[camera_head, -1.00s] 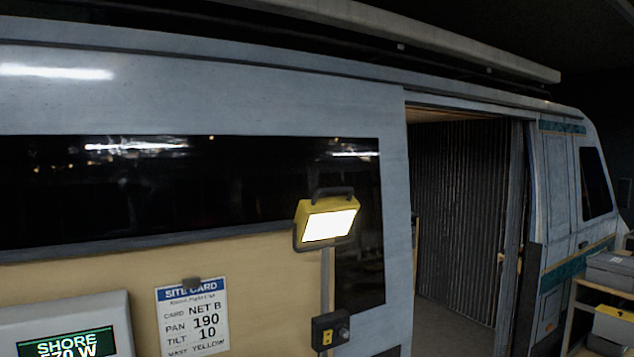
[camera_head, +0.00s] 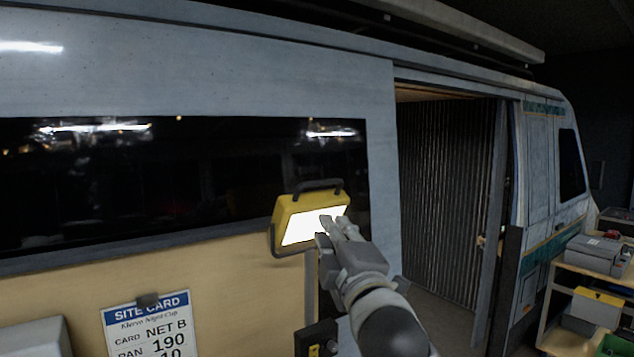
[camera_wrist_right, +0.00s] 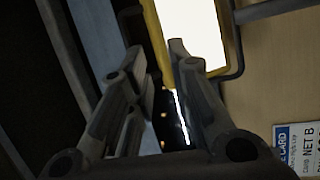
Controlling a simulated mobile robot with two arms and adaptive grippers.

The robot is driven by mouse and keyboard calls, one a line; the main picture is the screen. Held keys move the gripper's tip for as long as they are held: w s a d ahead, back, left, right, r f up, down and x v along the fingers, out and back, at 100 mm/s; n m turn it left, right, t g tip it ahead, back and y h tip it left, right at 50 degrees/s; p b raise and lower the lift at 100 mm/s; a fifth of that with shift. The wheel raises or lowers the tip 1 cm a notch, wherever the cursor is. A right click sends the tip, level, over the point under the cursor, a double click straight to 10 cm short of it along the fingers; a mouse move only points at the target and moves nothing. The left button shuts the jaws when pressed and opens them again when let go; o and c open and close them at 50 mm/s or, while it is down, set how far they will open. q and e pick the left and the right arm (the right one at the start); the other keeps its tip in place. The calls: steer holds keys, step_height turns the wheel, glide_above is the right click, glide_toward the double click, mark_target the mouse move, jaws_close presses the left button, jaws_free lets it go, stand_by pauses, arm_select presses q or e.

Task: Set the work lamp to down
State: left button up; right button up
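The yellow work lamp (camera_head: 284,210) has a black handle on top and a bright white lit face. It sits on a post in front of the van, its face turned outward. My right gripper (camera_head: 334,226) has come in from below right, its fingertips in front of the right part of the lit face. In the right wrist view the lamp (camera_wrist_right: 190,30) lies just beyond the fingers of the right gripper (camera_wrist_right: 157,58). These are apart with nothing between them. I cannot tell whether a finger touches the lamp. My left gripper is not in view.
A dark control box (camera_head: 316,341) is on the lamp post below, partly hidden by my arm. A site card (camera_head: 150,325) hangs on the tan panel at the left. The van's open doorway (camera_head: 445,190) and a shelf with cases (camera_head: 592,258) are to the right.

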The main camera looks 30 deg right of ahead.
mark_target(323, 185)
steer(key=shift+t, duration=0.4)
steer(key=w+d+r+p, duration=0.1)
steer(key=w+r, duration=0.1)
steer(key=w, duration=0.1)
steer(key=w+r+p, duration=0.2)
steer(key=w, duration=0.1)
steer(key=w+d+r+p, duration=0.1)
steer(key=w+r, duration=0.2)
steer(key=shift+d, duration=0.35)
steer(key=shift+w, duration=0.2)
steer(key=shift+f, duration=0.1)
jaws_close()
